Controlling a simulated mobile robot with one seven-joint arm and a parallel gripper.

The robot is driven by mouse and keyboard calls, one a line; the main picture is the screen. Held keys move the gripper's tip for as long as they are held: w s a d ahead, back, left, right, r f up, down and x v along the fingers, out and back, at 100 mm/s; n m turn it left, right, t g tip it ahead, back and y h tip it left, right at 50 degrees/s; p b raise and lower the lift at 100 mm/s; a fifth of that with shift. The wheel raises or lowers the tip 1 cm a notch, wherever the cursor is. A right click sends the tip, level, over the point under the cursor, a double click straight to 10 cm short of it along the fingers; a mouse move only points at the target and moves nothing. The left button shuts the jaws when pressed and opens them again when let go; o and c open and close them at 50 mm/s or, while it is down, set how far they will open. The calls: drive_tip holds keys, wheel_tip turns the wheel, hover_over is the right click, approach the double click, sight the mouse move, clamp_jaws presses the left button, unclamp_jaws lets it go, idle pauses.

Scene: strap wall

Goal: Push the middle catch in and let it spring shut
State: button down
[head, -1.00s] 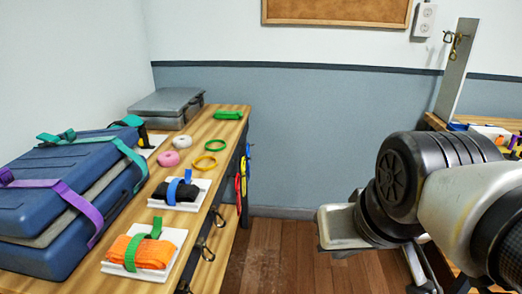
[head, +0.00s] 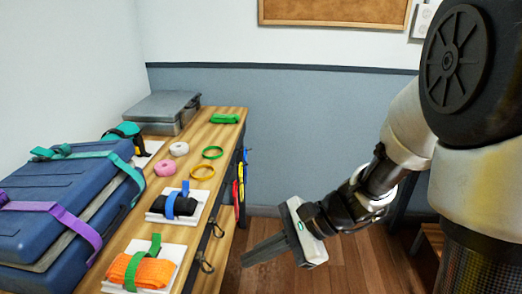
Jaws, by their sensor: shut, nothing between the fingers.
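Two dark metal snap-hook catches hang on the bench's front edge. The farther catch (head: 219,230) is below the black bundle, and the nearer catch (head: 206,263) is lower in the picture. I cannot tell which is the middle one or whether their gates are open. My gripper (head: 245,261) is shut and empty, its long grey fingers pointing left toward the bench. The fingertips are to the right of the nearer catch, with a gap between them in the picture.
The wooden bench (head: 228,135) holds blue cases (head: 60,185) with purple and teal straps, a grey case (head: 165,108), strapped orange (head: 140,271) and black (head: 180,204) bundles, and several rings. Coloured items (head: 239,185) hang at its far end. The floor right of the bench is open.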

drive_tip(key=w+a+f+m+t+y+b, duration=0.1)
drive_tip(key=w+a+f+m+b, duration=0.3)
drive_tip(key=a+f, duration=0.4)
drive_tip(key=shift+w+a+m+y, duration=0.35)
drive_tip(key=shift+a+m+y, duration=0.05)
drive_tip(key=shift+a+m, duration=0.2)
drive_tip(key=shift+f, duration=0.1)
idle(0.6)
drive_tip(key=p+v, duration=0.3)
drive_tip(key=v, duration=0.3)
idle(0.4)
drive_tip(key=shift+s, duration=0.1)
